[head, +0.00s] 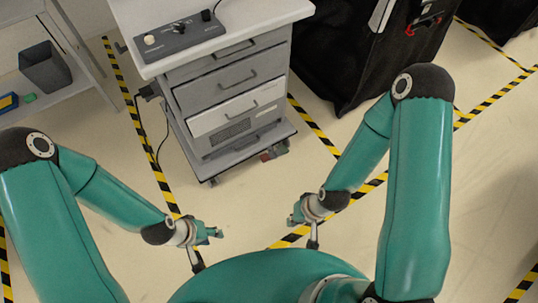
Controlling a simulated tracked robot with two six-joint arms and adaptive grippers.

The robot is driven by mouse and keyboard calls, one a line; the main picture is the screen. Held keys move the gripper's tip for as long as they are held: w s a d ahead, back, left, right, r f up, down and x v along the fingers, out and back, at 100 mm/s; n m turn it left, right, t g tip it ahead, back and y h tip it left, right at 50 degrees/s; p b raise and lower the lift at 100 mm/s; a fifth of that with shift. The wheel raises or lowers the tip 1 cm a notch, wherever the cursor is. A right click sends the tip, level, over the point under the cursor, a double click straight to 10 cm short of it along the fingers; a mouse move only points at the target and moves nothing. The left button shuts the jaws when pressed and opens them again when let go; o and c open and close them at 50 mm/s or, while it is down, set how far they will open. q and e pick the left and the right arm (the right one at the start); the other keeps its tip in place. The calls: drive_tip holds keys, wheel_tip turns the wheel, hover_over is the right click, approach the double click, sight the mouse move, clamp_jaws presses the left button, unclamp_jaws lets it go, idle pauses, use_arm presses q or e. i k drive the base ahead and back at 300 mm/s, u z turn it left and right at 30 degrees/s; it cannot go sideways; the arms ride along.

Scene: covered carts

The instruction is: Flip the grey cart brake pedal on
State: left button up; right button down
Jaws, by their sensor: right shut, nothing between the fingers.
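A grey drawer cart (232,100) stands upper centre in the head view, on a low base with casters. A small reddish part (275,151) sits low at the base's right corner; I cannot tell whether it is the brake pedal. No other pedal can be made out. My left gripper (216,233) is in front of the cart, apart from it, low in the picture; its finger opening is too small to tell. My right gripper (292,219) is shut and empty, right of the left one and also clear of the cart.
A control box (179,38) with knobs lies on the cart's white top. A black covered cart (350,55) stands behind right. A shelf (75,75) with a dark bin (45,67) is at left. Yellow-black tape marks the floor, which is clear between the grippers and the cart.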

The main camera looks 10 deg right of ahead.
sight(267, 157)
drive_tip(key=u, duration=0.1)
drive_tip(key=i, duration=0.95)
drive_tip(key=z, duration=0.1)
